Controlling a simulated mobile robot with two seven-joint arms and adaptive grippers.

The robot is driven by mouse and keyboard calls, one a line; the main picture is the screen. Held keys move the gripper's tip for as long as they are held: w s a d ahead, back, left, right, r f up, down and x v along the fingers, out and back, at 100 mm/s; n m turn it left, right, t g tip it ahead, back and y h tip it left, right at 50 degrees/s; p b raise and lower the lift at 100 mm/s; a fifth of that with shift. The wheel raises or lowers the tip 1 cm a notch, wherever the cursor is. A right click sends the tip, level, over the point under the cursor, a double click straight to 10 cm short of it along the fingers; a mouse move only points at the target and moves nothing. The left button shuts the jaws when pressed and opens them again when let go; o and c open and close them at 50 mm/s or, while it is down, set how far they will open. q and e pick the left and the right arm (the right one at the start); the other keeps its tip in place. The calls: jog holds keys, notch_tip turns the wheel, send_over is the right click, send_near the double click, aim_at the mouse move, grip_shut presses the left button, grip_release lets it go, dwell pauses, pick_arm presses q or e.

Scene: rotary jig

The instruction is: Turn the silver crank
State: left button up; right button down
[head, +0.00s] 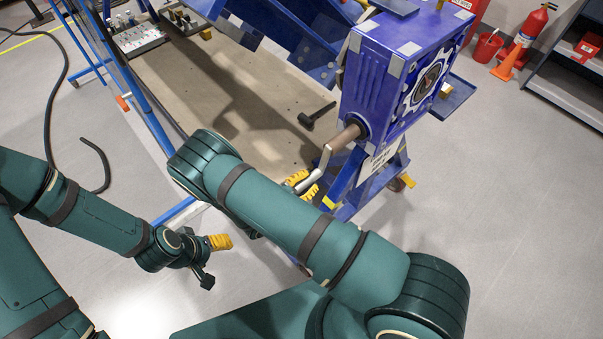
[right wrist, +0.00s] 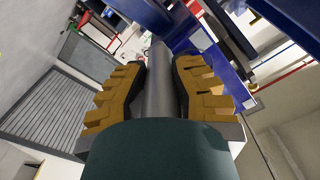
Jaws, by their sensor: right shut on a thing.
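The silver crank (head: 325,158) comes out of the left side of a blue gearbox-like housing (head: 372,88) on a thick brownish shaft (head: 345,137). Its arm bends down toward my right gripper (head: 303,183), whose yellow fingers are partly hidden behind my right forearm. In the right wrist view, the yellow fingers of my right gripper (right wrist: 160,90) lie on both sides of a grey cylindrical crank handle (right wrist: 158,88) and are shut on it. My left gripper (head: 212,258) hangs at the lower left, away from the crank; its finger opening is unclear.
A black hammer (head: 315,116) lies on the tan board (head: 215,85) left of the housing. Blue frame rails (head: 135,85) run along the board's left side. A fire extinguisher (head: 530,25) and orange cone (head: 508,62) stand at upper right. The grey floor (head: 500,200) at right is clear.

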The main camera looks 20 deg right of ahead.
jog(key=shift+s+d+f, duration=0.15)
jog(key=shift+s+d, duration=0.05)
jog(key=shift+s, duration=0.35)
jog(key=shift+s+d+f, duration=0.15)
jog(key=shift+s+d, duration=0.05)
jog(key=shift+s, duration=0.3)
jog(key=c, duration=0.7)
grip_release()
jog(key=shift+r, duration=0.1)
jog(key=shift+w+r, duration=0.1)
send_near(327, 158)
jog(key=x, duration=0.5)
jog(key=shift+w+d, duration=0.15)
jog(key=shift+d, duration=0.1)
